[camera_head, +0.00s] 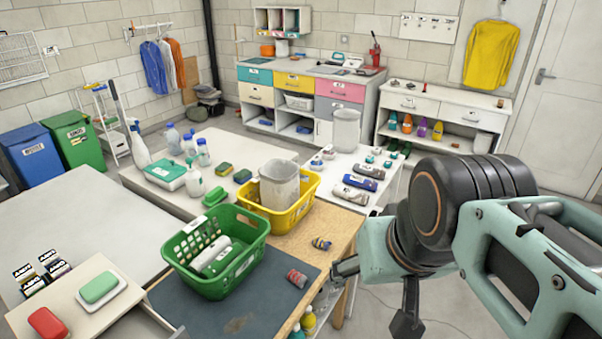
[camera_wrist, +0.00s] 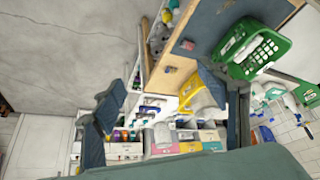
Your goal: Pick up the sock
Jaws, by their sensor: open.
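Two small rolled, striped pieces that look like socks lie on the near table. A red and grey one (camera_head: 297,278) is on the dark mat near the table's right edge. A blue and yellow one (camera_head: 321,243) is on the bare wood behind it. Both show small in the wrist view, the red one (camera_wrist: 187,45) on the dark mat and the other (camera_wrist: 194,75) on the wood. My gripper (camera_head: 376,295) is open and empty, to the right of the table edge, apart from both. Its two fingers (camera_wrist: 163,88) are spread in the wrist view.
A yellow basket (camera_head: 306,207) holding a grey bin (camera_head: 279,187) is behind. Rolled cloths (camera_head: 357,183) lie on the white table. Spray bottles (camera_head: 308,318) stand below the right table edge.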

